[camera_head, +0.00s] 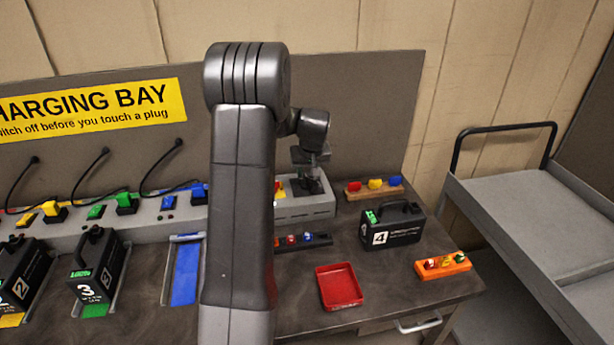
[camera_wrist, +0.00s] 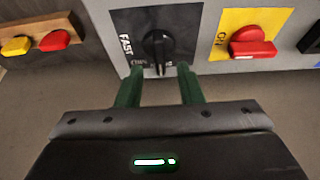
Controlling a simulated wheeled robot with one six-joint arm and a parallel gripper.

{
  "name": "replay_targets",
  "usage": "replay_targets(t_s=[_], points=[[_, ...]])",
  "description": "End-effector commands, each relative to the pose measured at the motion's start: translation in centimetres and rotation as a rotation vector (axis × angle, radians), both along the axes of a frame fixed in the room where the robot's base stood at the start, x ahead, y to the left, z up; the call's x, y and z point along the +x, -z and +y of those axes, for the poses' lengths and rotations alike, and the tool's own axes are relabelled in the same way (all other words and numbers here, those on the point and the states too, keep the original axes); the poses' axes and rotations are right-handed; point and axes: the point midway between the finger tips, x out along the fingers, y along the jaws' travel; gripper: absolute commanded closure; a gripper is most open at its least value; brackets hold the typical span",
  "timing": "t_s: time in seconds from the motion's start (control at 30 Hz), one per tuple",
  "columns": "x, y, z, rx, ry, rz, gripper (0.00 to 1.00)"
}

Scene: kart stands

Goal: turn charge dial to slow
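The charge dial (camera_wrist: 158,44) is a black knob on a dark square plate with the word FAST to its left in the wrist view. Its pointer ridge stands roughly upright in the picture. More lettering along the plate's lower edge is partly covered by my fingers, and I cannot read a SLOW mark. My gripper (camera_wrist: 160,72) is open, its two green fingers apart on either side just below the knob; contact is not visible. In the head view my gripper (camera_head: 307,160) is over the right end of the grey charger strip (camera_head: 310,210), and my arm hides part of it.
A red switch (camera_wrist: 252,48) on a yellow ON plate sits right of the dial. A wooden block with colored knobs (camera_head: 354,196) stands behind battery 4 (camera_head: 393,228). A red tray (camera_head: 339,287) and an orange holder (camera_head: 443,266) lie in front. A grey cart (camera_head: 530,235) stands right.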

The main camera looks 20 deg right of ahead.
Motion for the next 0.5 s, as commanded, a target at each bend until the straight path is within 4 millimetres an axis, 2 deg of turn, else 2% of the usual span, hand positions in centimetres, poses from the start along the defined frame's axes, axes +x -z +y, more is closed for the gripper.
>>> replay_targets(t_s=[0.3,0.5], points=[[-2.5,-6.4,0.5,-0.003,0.000,-0.003,0.66],[-3.7,-9.1,0.8,-0.001,0.000,-0.001,0.66]])
